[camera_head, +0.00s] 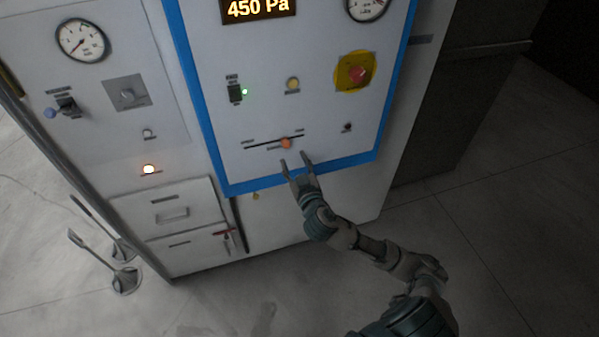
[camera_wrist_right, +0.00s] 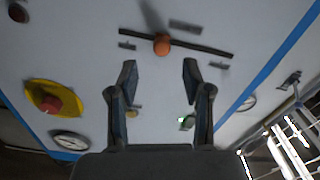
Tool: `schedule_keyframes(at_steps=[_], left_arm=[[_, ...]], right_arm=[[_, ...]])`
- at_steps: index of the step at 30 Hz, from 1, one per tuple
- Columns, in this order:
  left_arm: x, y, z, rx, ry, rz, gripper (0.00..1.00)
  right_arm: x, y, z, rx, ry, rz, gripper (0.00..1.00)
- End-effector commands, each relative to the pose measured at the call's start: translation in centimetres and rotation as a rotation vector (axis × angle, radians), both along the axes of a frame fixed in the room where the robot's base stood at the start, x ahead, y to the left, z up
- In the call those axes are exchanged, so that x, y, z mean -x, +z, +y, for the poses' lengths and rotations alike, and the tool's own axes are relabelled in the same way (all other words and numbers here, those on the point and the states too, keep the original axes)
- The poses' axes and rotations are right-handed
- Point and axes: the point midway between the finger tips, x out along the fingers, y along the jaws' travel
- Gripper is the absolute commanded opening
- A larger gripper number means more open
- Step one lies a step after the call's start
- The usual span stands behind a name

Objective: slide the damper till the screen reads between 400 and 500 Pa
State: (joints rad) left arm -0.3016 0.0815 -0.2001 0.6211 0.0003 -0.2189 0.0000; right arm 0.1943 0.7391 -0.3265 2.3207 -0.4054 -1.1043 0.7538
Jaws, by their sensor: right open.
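The screen (camera_head: 257,8) at the top of the blue-framed panel reads 450 Pa in the head view. The damper's orange knob (camera_head: 286,143) sits on a dark slot (camera_head: 262,143), right of the slot's middle in the head view. The knob also shows in the right wrist view (camera_wrist_right: 162,44), beyond the fingertips. My right gripper (camera_head: 296,161) is open just below the knob, its fingers apart. In the right wrist view the open fingers (camera_wrist_right: 160,72) hold nothing and the knob appears clear of them. My left gripper is in neither view.
A red button on a yellow plate (camera_head: 355,72), a yellow button (camera_head: 293,84) and a dark switch (camera_head: 235,92) with a green light are on the same panel. A blue-handled lever (camera_head: 62,108) and drawers (camera_head: 172,214) are at left. Open floor lies in front.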

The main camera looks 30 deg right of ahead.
Motion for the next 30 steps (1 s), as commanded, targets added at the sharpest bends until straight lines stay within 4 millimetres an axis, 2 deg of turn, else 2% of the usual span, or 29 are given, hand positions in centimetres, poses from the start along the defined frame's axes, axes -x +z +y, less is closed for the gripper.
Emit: schedule_keyframes(at_steps=[3,10,26,28,30], left_arm=[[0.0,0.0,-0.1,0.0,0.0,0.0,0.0],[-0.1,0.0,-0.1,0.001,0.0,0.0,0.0],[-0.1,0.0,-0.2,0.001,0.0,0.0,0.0],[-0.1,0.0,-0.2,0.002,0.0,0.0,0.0],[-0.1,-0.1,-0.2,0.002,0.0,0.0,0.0]], right_arm=[[2.4,-0.1,0.5,-0.003,0.001,0.002,0.49],[4.7,-0.1,1.0,-0.001,0.001,0.001,0.49],[4.8,-0.1,1.1,-0.001,0.0,0.001,0.49],[4.6,-0.6,1.0,0.0,-0.003,0.011,0.49],[3.9,-2.2,0.6,0.005,-0.009,0.043,0.49]])
